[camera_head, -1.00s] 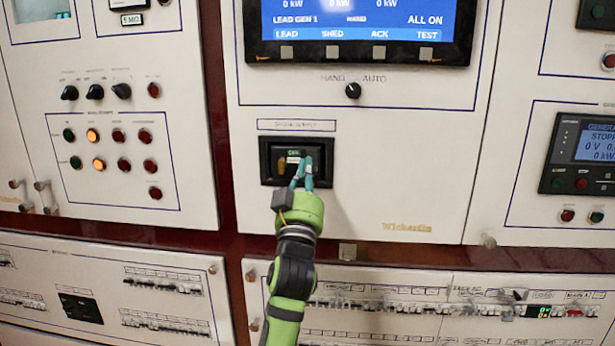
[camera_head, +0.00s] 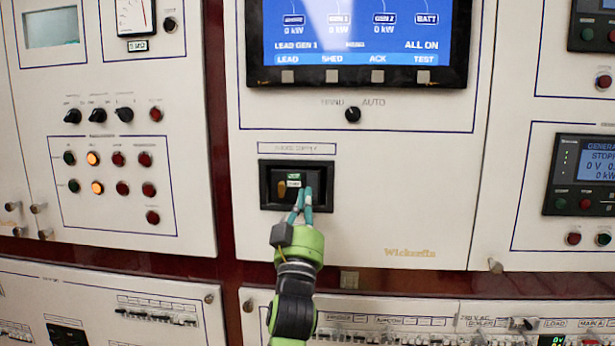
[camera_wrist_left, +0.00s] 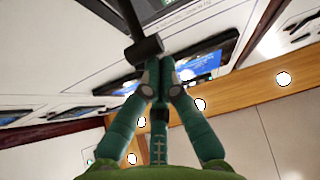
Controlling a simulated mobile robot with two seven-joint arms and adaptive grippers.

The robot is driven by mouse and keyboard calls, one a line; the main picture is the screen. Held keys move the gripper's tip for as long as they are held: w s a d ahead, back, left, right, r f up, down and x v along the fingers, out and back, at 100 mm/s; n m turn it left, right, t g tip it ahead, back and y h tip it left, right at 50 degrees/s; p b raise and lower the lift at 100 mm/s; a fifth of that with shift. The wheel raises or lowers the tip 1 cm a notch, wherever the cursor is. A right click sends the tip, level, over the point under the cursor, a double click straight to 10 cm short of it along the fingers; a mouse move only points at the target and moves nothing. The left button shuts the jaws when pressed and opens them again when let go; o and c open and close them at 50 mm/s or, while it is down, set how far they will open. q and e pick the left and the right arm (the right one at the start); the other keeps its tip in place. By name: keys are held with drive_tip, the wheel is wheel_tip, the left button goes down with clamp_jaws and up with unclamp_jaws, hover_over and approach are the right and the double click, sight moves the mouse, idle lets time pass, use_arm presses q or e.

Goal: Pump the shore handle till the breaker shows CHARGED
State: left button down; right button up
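The shore supply breaker (camera_head: 266,198) is a dark, black-framed unit in the middle panel in the head view. A small green label and a white label (camera_head: 293,184) sit on its face; their text is too small to read. My left gripper (camera_head: 304,190) is in front of the breaker's lower right part, its teal fingers together at the tips. In the left wrist view, the fingers (camera_wrist_left: 159,70) are closed together. A black handle (camera_wrist_left: 145,48) with a crosswise end lies right at the fingertips, not between them; whether they touch is unclear. My right gripper is in neither view.
A blue display (camera_head: 365,32) and a hand/auto knob (camera_head: 352,114) are above the breaker. Lit orange lamps and knobs fill the left panel (camera_head: 190,210). Switch rows (camera_head: 390,320) run below. The panel face right of the breaker is bare.

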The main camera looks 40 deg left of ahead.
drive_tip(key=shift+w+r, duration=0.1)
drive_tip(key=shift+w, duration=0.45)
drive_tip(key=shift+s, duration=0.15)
